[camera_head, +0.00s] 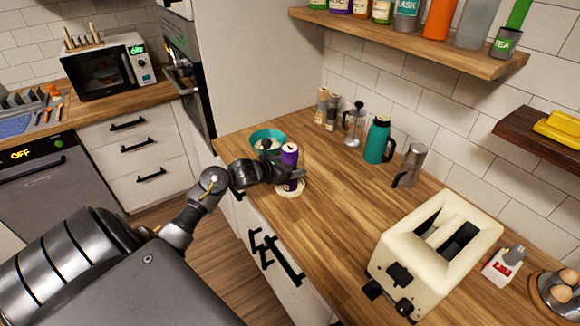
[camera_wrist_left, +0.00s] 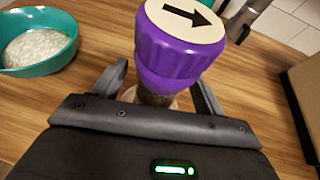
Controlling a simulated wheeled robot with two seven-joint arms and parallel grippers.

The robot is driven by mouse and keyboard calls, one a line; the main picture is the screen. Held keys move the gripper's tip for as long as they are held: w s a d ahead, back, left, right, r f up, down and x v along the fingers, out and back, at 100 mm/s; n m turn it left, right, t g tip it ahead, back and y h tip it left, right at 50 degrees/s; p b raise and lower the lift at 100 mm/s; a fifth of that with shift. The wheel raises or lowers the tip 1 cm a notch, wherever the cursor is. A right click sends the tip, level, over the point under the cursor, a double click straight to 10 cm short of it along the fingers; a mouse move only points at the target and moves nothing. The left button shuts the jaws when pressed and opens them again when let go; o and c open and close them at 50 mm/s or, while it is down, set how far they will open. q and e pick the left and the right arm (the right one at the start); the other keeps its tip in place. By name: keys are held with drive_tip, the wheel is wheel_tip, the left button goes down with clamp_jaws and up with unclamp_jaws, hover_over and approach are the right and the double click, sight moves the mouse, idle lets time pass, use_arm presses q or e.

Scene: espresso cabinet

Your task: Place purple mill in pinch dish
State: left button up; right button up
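The purple mill (camera_head: 290,157) stands upright at the near edge of the counter, with a cream dish (camera_head: 291,194), apparently the pinch dish, under it. In the left wrist view the mill's purple cap (camera_wrist_left: 180,50) has a pale top with a black arrow. Only a sliver of the dish shows there, mostly hidden behind the mill and gripper. My left gripper (camera_head: 291,175) is at the mill. In the left wrist view its fingers (camera_wrist_left: 160,90) lie on either side of the mill's body with visible gaps, so it looks open around it. My right gripper is not in view.
A teal bowl (camera_head: 268,134) with white contents stands just left of the mill. Shakers (camera_head: 327,108), a French press (camera_head: 354,124), a teal flask (camera_head: 378,140) and a moka pot (camera_head: 411,165) line the wall. A cream toaster (camera_head: 432,250) is at right. The counter between is clear.

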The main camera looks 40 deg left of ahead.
use_arm(q)
drive_tip(key=shift+r, duration=0.15)
drive_tip(key=shift+s+a, duration=0.1)
drive_tip(key=shift+s, duration=0.25)
drive_tip(key=b+v, duration=0.2)
drive_tip(key=v, duration=0.9)
drive_tip(key=shift+b, duration=0.3)
drive_tip(key=shift+s, duration=0.15)
